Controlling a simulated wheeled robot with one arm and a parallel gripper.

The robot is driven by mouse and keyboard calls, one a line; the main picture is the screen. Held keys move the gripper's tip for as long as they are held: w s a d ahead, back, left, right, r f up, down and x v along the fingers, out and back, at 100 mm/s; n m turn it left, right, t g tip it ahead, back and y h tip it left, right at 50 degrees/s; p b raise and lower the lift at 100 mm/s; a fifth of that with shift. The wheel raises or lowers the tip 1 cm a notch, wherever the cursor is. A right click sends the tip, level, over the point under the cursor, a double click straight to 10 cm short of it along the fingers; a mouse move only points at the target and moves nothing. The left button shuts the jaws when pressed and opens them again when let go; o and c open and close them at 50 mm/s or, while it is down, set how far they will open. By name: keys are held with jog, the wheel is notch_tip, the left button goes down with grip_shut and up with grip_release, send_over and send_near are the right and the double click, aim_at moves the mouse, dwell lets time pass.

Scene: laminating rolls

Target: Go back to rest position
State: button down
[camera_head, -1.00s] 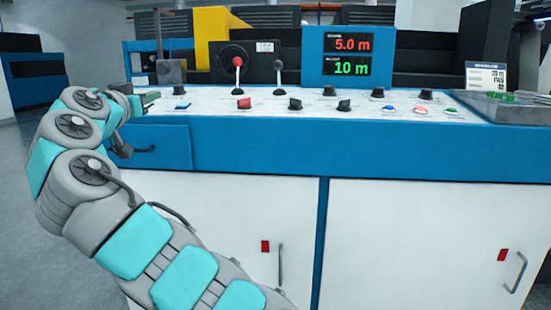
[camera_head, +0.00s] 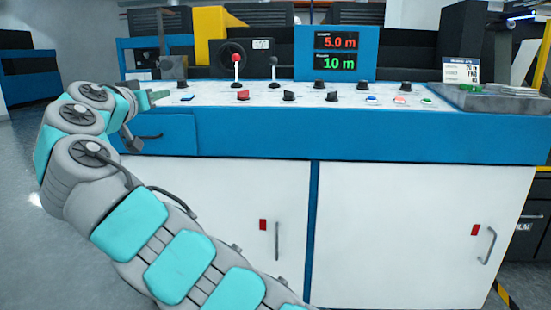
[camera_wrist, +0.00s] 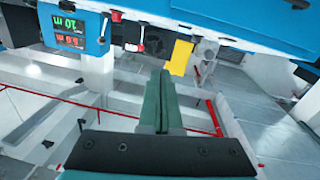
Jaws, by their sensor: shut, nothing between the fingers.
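My gripper (camera_head: 153,95) is at the left end of the control panel in the head view, at about the height of the panel top. My arm is bent up from the bottom of the picture to the left of the machine. In the wrist view my gripper (camera_wrist: 162,95) shows its two green fingers together, with nothing between them. The wrist view is tilted, with the display (camera_wrist: 70,32) upside down at the upper left.
The blue and white machine (camera_head: 430,150) fills the front. Its white panel carries a red-knobbed lever (camera_head: 236,60), several knobs and buttons, and a display (camera_head: 336,52) reading 5.0 m and 10 m. A sign (camera_head: 461,70) stands at right. Floor (camera_head: 25,200) is clear at left.

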jog(key=w+d+f+g+h, duration=0.2)
jog(key=d+g+h, duration=0.1)
jog(key=d, duration=1)
jog(key=w+d+f+g+h, duration=0.1)
jog(key=d+f+g+h, duration=0.15)
jog(key=d, duration=1.05)
jog(key=s+d+f+m+g+p, duration=0.1)
jog(key=s+d+f+g, duration=0.2)
jog(key=s+d+f, duration=0.45)
jog(key=s+d+f+m+g+p, duration=0.15)
jog(key=s+d+g, duration=0.25)
jog(key=d, duration=0.7)
jog(key=s+d+f+n+g+y, duration=0.1)
jog(key=s+d+f+g+y, duration=0.3)
jog(key=s+f, duration=0.9)
jog(key=s+a+f+g+y, duration=0.1)
jog(key=s+f, duration=0.3)
jog(key=s, duration=0.4)
jog(key=s+a+f+n+g+y, duration=0.1)
jog(key=s+a+f+y, duration=0.1)
jog(key=s, duration=0.6)
jog(key=s+a+f+n+g+y, duration=0.1)
jog(key=s+a+f, duration=0.3)
jog(key=s+f, duration=0.2)
jog(key=s, duration=0.2)
jog(key=shift+s+f+y, duration=0.3)
jog(key=shift+f+y, duration=0.05)
jog(key=shift+f, duration=0.05)
jog(key=c, duration=1.6)
grip_release()
